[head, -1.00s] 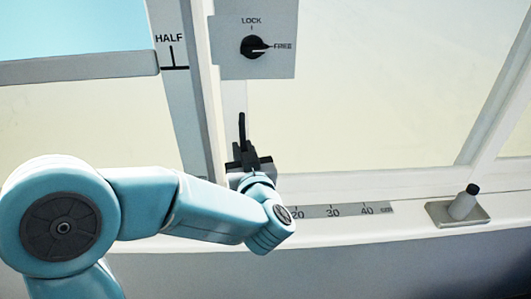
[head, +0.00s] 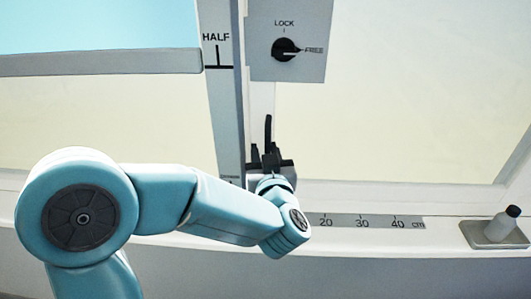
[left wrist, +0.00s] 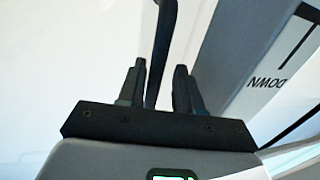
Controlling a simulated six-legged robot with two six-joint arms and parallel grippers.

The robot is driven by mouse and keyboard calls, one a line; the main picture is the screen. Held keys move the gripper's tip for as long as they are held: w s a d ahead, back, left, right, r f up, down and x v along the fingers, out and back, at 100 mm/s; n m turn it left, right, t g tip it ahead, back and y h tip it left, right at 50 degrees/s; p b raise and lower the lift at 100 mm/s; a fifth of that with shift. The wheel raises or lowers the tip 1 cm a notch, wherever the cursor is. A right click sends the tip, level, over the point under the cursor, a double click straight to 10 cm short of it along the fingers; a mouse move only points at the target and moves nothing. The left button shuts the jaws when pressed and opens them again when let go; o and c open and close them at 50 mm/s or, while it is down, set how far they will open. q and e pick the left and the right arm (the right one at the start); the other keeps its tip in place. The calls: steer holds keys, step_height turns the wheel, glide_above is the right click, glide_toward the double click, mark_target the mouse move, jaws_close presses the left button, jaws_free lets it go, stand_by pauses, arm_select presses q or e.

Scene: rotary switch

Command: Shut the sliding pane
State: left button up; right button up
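The sliding pane (head: 400,120) appears as a large pale panel in a white frame in the head view. A slim black upright handle (head: 268,130) stands by its left edge. My left gripper (head: 271,158) is at the lower part of this handle. In the left wrist view, the handle (left wrist: 164,45) runs down between the two dark fingers of the gripper (left wrist: 160,88). The fingers are apart, with a visible gap on the right of the handle; contact with the left finger is unclear. The black rotary switch (head: 285,50) has its pointer toward FREE. My right gripper is out of view.
A cm ruler strip (head: 362,222) lies along the sill. A grey post marked HALF (head: 224,120) rises left of the handle. The sill between ruler and tray is clear.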

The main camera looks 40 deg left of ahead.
arm_select(q)
steer(key=shift+d, duration=0.15)
steer(key=b+v, duration=0.1)
steer(key=v, duration=1.5)
steer(key=shift+s+d, duration=0.15)
